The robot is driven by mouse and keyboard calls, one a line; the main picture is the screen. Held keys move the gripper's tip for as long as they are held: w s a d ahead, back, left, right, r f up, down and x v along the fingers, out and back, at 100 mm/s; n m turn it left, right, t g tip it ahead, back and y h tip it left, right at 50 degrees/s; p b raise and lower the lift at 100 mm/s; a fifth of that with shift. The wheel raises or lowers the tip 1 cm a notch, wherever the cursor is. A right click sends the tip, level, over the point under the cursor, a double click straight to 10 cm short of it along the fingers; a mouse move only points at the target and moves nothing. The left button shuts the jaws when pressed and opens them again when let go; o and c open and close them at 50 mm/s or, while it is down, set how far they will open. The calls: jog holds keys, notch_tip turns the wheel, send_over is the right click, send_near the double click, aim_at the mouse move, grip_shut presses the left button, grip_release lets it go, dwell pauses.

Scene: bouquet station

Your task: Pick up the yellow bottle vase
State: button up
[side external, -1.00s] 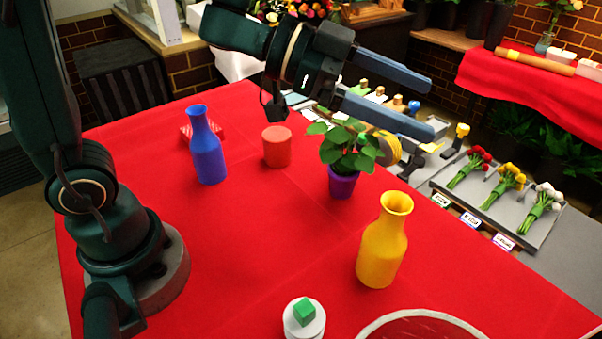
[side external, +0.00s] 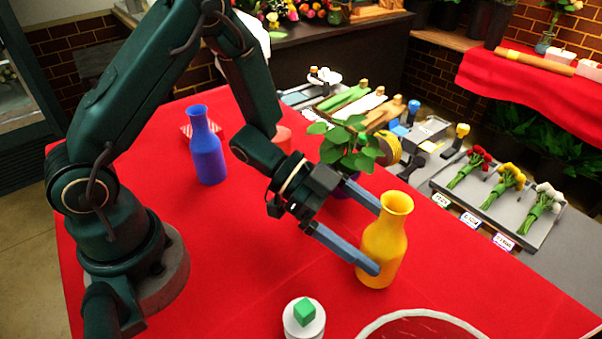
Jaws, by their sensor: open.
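The yellow bottle vase (side external: 386,235) stands upright on the red tablecloth, right of centre in the side external view. My gripper (side external: 376,238) is open and low, reaching in from the left at the vase. One blue-grey finger passes in front of the vase's lower body. The other finger's tip reaches the far side of the vase near its neck and is partly hidden. The vase is between the two fingers. I cannot tell whether either finger touches it.
A potted plant (side external: 346,145) stands close behind my gripper. A blue bottle vase (side external: 207,150) is at the left, with a red cylinder (side external: 283,138) partly hidden by my arm. A white round piece with a green cube (side external: 304,312) and a white-rimmed round dish (side external: 372,325) are in front.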

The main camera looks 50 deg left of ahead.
jog(key=shift+w+d+f, duration=0.1)
jog(key=shift+d+f, duration=0.3)
jog(key=shift+f, duration=0.05)
jog(key=shift+x, duration=2.1)
jog(key=shift+r, duration=0.1)
grip_shut()
